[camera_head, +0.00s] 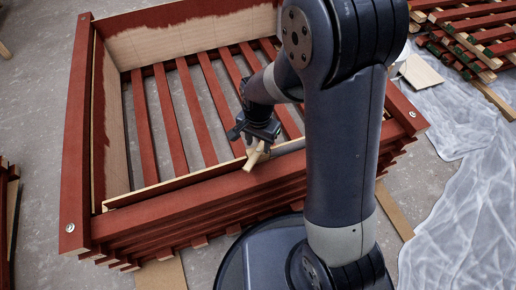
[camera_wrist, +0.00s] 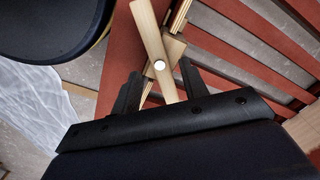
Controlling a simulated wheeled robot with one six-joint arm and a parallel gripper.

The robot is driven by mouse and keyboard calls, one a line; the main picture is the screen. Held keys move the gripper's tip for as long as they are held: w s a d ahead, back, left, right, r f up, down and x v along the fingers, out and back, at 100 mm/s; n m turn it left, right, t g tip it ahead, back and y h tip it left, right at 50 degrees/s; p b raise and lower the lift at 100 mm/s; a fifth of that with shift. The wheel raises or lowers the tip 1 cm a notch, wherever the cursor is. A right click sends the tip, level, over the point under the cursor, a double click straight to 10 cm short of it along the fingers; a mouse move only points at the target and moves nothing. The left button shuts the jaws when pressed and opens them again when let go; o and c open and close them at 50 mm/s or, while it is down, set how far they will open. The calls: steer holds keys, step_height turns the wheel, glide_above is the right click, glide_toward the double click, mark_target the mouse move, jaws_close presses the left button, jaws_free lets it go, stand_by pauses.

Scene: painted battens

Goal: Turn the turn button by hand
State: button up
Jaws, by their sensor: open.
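The turn button (camera_wrist: 150,35) is a pale wooden strip with a round bright screw head, in the upper middle of the wrist view. It lies slightly tilted over a pale wood block (camera_wrist: 176,48). In the head view the button (camera_head: 254,157) shows small at the near red rail of the crate, partly hidden by my gripper. My gripper (camera_wrist: 160,84) is open, with one black finger on each side of the button's lower end. Gaps show between the fingers and the strip. In the head view my gripper (camera_head: 258,137) is just above the button.
The red slatted crate (camera_head: 180,188) fills the middle left, with bare wood inside its walls. Stacked red slatted pieces (camera_head: 470,35) lie at the upper right. A pale crumpled sheet (camera_head: 465,200) covers the floor at right. Grey floor (camera_head: 30,90) is clear at left.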

mark_target(258, 151)
steer(key=shift+f+b, duration=0.3)
steer(key=shift+f, duration=1)
steer(key=shift+c, duration=0.4)
jaws_close()
